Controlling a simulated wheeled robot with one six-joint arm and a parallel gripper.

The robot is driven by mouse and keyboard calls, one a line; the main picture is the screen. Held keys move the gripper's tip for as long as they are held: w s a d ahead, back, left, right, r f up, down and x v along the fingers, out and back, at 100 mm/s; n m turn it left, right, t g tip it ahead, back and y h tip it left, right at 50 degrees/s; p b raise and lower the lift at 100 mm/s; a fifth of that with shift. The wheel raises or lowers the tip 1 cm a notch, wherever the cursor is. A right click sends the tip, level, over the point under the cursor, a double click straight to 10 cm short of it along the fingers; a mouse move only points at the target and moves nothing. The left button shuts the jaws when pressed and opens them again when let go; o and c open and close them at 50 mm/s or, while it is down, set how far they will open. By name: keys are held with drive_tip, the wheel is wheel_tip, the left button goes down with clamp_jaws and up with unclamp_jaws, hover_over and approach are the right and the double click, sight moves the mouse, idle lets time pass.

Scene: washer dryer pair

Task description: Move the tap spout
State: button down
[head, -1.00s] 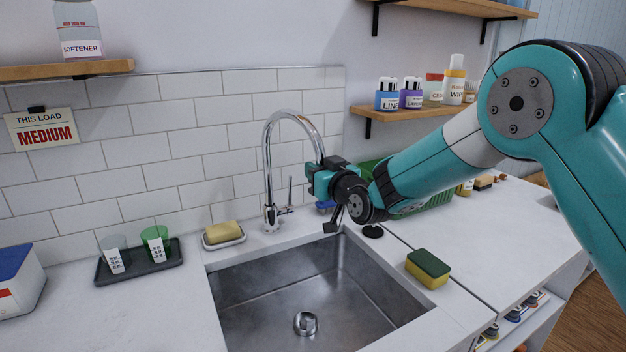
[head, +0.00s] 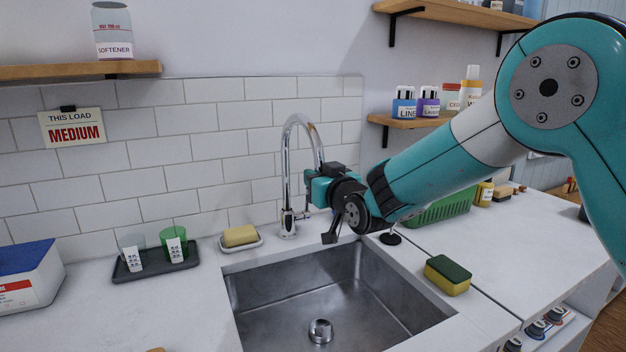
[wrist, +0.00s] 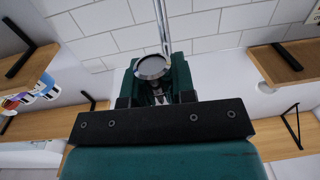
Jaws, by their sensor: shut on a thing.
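The chrome tap spout (head: 287,150) arches up from its base behind the steel sink and curves down on the right. Its free end reaches my gripper (head: 316,184). In the wrist view the round spout end (wrist: 152,67) sits between the fingers of my gripper (wrist: 154,88), which is shut on it. The fingertips are partly hidden by the gripper body in the head view. The sink (head: 262,300) lies below, empty apart from its drain.
A yellow-green sponge (head: 447,276) lies right of the sink. Yellow soap on a dish (head: 240,244) and a dark tray with cups (head: 156,272) stand left of it. A green basket (head: 440,211) is behind my arm. Shelves (head: 411,121) hang on the wall.

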drive_tip(key=c, duration=1)
unclamp_jaws()
drive_tip(key=shift+a, duration=0.1)
drive_tip(key=shift+o, duration=0.2)
drive_tip(key=b+v, duration=0.4)
drive_tip(key=v, duration=1.3)
drive_tip(key=shift+b, duration=0.4)
drive_tip(key=shift+s+f, duration=0.1)
drive_tip(key=shift+s, duration=0.1)
drive_tip(key=s+d+f+g+h+p, duration=0.2)
drive_tip(key=s+g, duration=0.6)
drive_tip(key=s, duration=0.5)
drive_tip(key=s+d+f+n+g+h+p, duration=0.1)
drive_tip(key=s+d+f+g+h+p, duration=0.1)
drive_tip(key=s+d+g, duration=0.2)
drive_tip(key=s+g, duration=0.3)
drive_tip(key=s, duration=0.5)
drive_tip(key=shift+s+f+g, duration=0.3)
drive_tip(key=shift+s+g, duration=0.1)
